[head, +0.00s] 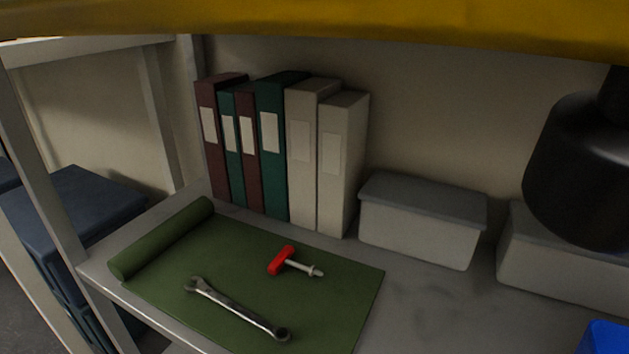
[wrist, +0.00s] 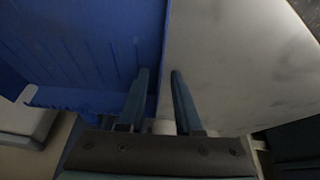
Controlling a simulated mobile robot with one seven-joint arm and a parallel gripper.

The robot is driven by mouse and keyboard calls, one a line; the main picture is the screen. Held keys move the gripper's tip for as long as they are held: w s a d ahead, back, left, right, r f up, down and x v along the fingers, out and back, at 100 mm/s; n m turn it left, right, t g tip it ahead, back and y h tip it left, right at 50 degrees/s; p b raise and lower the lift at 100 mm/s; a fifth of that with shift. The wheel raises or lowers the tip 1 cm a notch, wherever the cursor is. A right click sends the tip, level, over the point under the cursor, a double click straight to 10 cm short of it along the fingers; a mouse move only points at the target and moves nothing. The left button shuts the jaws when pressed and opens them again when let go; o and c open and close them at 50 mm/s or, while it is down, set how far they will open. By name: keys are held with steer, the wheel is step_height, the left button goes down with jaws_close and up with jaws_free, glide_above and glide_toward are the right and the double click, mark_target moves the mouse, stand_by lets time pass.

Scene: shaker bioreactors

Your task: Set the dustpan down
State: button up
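The blue dustpan (wrist: 75,50), with a ribbed inner face, fills the upper left of the wrist view. Its straight side edge runs down between my two fingers. My gripper (wrist: 160,74) is open, with a clear gap between its fingertips. The left finger overlaps the blue in the picture, and the right finger is over the pale worktop. I see no finger clearly pressing on the dustpan. A blue piece, likely the same dustpan (head: 606,340), shows at the bottom right corner of the head view, mostly cut off. Whether the dustpan rests fully on the worktop is hidden.
The grey worktop (head: 432,305) is bare right of a green mat (head: 240,265) holding a wrench (head: 235,308) and a red-handled tool (head: 282,260). Binders (head: 270,150) and lidded boxes (head: 415,225) line the back. A yellow shelf edge (head: 330,22) hangs above.

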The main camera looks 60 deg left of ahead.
steer(key=p+v, duration=0.5)
steer(key=v, duration=0.2)
steer(key=shift+w, duration=0.1)
steer(key=shift+d+r+p, duration=0.1)
steer(key=shift+r+p, duration=0.15)
steer(key=shift+p, duration=0.1)
